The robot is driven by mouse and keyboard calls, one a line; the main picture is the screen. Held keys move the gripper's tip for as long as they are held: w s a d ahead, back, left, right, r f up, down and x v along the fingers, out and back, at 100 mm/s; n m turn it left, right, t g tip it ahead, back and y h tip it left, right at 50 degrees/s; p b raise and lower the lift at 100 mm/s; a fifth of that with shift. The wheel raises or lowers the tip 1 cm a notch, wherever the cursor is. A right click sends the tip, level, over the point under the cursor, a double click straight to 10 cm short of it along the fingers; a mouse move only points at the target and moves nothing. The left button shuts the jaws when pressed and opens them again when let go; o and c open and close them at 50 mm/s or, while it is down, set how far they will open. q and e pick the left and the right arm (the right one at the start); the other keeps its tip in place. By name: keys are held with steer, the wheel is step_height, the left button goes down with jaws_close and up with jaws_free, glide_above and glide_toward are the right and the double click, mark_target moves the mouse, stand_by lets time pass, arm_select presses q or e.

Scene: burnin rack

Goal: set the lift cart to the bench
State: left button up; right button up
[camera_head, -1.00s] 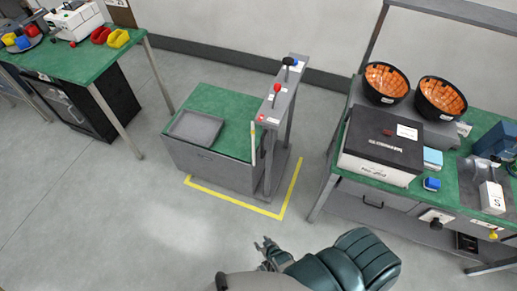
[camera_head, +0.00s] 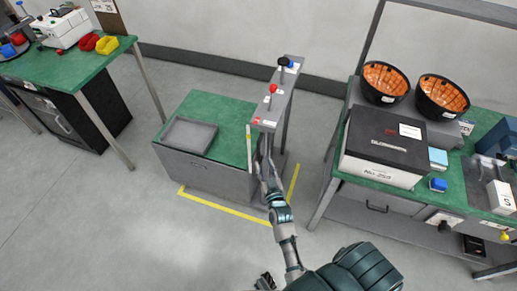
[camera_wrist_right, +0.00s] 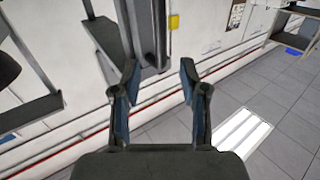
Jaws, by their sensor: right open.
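The lift cart (camera_head: 208,172) has a grey body, a green top and a grey post (camera_head: 276,100) at its right end. The post bears a red knob (camera_head: 272,88) and a black knob (camera_head: 283,61). A shallow grey tray (camera_head: 188,135) lies on the green top. My right gripper (camera_head: 262,162) is at the near side of the cart, by the foot of the post. In the right wrist view its jaws (camera_wrist_right: 160,78) are open and empty, with a dark upright bar (camera_wrist_right: 147,30) beyond them. I cannot tell whether it touches the cart. My left gripper is not clearly visible.
A green bench (camera_head: 75,62) stands at left. Another bench (camera_head: 455,180) at right holds a black-topped box (camera_head: 385,145) and two orange-lined bowls (camera_head: 385,84). Yellow floor tape (camera_head: 225,207) edges the cart. Grey floor is free at lower left and between cart and benches.

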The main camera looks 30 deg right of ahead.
mark_target(259, 150)
steer(key=x, duration=0.9)
steer(key=shift+w+f+b, duration=0.1)
steer(key=shift+w+b, duration=0.1)
steer(key=shift+b, duration=0.15)
jaws_close()
